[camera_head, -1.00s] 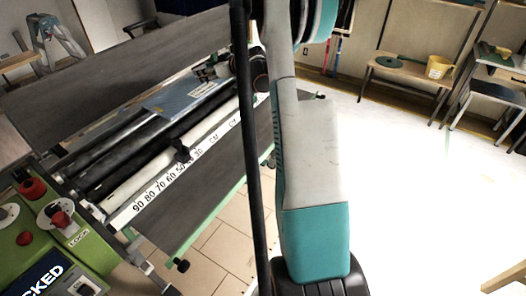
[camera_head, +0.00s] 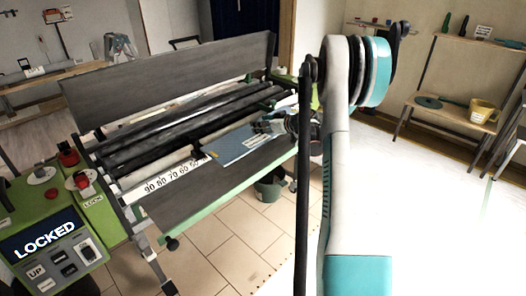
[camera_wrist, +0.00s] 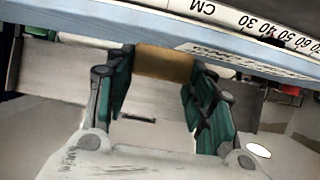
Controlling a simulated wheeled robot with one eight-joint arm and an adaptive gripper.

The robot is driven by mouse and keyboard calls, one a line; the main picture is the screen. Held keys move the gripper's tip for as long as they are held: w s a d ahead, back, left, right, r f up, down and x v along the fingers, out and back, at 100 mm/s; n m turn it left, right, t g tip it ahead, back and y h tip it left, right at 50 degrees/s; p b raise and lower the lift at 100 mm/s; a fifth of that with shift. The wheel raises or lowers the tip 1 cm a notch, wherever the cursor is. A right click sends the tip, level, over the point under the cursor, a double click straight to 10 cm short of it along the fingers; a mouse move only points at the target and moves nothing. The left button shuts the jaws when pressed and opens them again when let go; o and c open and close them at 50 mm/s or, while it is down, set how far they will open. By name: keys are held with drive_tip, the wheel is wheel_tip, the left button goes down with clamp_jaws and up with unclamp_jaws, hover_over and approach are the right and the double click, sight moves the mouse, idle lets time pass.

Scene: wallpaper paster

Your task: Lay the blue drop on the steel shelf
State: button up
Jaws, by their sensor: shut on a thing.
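The blue drop (camera_head: 232,147) is a flat blue-grey panel with printing on it. In the head view it lies across the right part of the machine's white ruler strip, just in front of the dark rollers. My gripper (camera_head: 284,126) is at its right end. In the wrist view the panel's blue edge (camera_wrist: 150,22) runs along the top. My gripper (camera_wrist: 158,85) has its green fingers on both sides of a tan block (camera_wrist: 165,63) at that edge. I cannot tell whether the panel touches the machine. I cannot pick out the steel shelf for certain.
The pasting machine (camera_head: 190,185) has a grey front plate, dark rollers and a raised back panel. Its green control box (camera_head: 55,240) reads LOCKED. A dark bucket (camera_head: 270,187) stands on the floor below. Wooden shelving with a yellow bucket (camera_head: 484,112) stands at the right wall.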

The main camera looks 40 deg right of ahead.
wheel_tip(320, 180, down, 11)
drive_tip(key=b, duration=0.3)
drive_tip(key=shift+r, duration=0.2)
drive_tip(key=shift+f, duration=0.15)
drive_tip(key=o, duration=1.2)
drive_tip(key=shift+c, duration=0.2)
drive_tip(key=shift+r, duration=0.2)
drive_tip(key=p+v, duration=0.4)
drive_tip(key=v, duration=0.8)
drive_tip(key=shift+f, duration=0.1)
